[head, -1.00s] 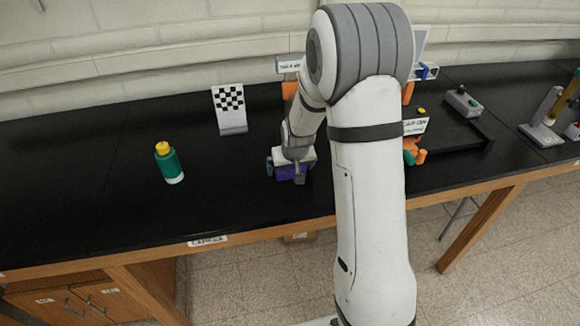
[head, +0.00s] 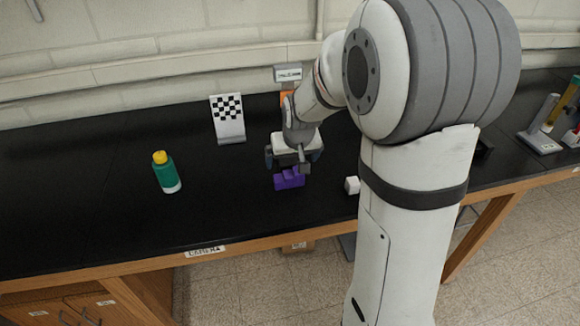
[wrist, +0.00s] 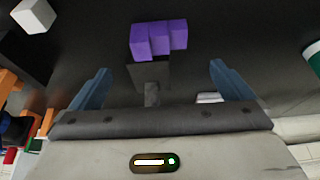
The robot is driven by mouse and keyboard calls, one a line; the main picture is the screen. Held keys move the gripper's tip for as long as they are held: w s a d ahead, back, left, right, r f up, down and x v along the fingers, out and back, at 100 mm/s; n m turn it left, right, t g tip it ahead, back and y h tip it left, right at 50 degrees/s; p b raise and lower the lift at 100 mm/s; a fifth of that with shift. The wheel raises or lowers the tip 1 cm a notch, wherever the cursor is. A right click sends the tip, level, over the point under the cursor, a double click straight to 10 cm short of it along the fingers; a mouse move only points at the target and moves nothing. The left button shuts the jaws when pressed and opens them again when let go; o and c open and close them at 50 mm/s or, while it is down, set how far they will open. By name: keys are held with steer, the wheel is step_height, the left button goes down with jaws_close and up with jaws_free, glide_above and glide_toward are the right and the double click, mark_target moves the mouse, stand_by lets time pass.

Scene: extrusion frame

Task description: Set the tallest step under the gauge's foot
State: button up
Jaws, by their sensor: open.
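A purple stepped block (head: 289,180) stands on the black bench top, left of my arm. It also shows in the wrist view (wrist: 158,39), just beyond my fingers, with its left step the largest there. My gripper (head: 294,158) is above and behind the block in the head view. Its blue fingers are spread wide in the wrist view (wrist: 160,70), with the block outside them. A dark grey plate (wrist: 149,74) on a short stem shows between the fingers; I cannot tell what it belongs to. I cannot pick out the gauge or its foot with certainty; my arm hides much of the right.
A green bottle with a yellow cap (head: 167,172) and a checkered board (head: 228,118) stand to the left. A white cube (head: 352,185) lies right of the block. A small sign (head: 288,73) stands behind. A grey-based stand (head: 540,140) is far right. The front-left bench is clear.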

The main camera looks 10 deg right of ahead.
steer(key=s+r, duration=0.4)
steer(key=s, duration=0.8)
steer(key=s+r+g, duration=0.1)
steer(key=s+r, duration=0.3)
steer(key=s, duration=0.8)
steer(key=shift+s+a, duration=0.15)
steer(key=shift+s, duration=0.2)
